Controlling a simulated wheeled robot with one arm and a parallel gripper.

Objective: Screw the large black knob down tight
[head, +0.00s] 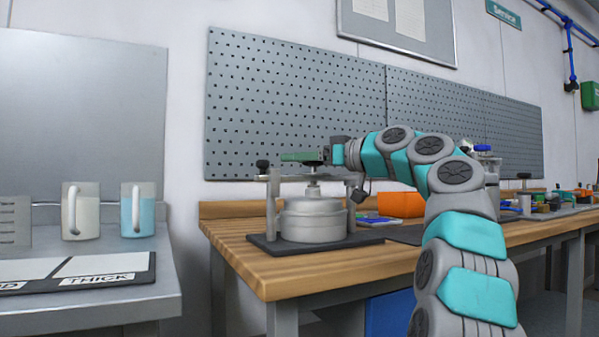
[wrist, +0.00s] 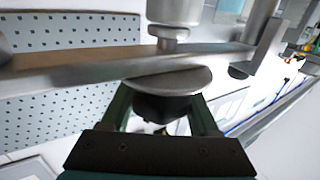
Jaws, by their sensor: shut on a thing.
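A metal drum agitator (head: 312,222) stands on the left end of the wooden bench, with a flat crossbar above its drum. In the head view my gripper (head: 300,157) reaches in from the right, level, over the middle of the crossbar. In the wrist view its two green fingers (wrist: 164,100) are on either side of the large black knob (wrist: 165,107), shut on it. The knob sits against a round metal disc (wrist: 172,81) at the crossbar (wrist: 110,67). In the head view the fingers mostly hide the knob.
A smaller black knob (head: 262,165) tops the agitator's left post. An orange bin (head: 400,204) stands behind my arm. A pegboard (head: 295,95) is on the wall behind. Two mugs (head: 80,211) stand on a separate grey counter (head: 100,303) at left.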

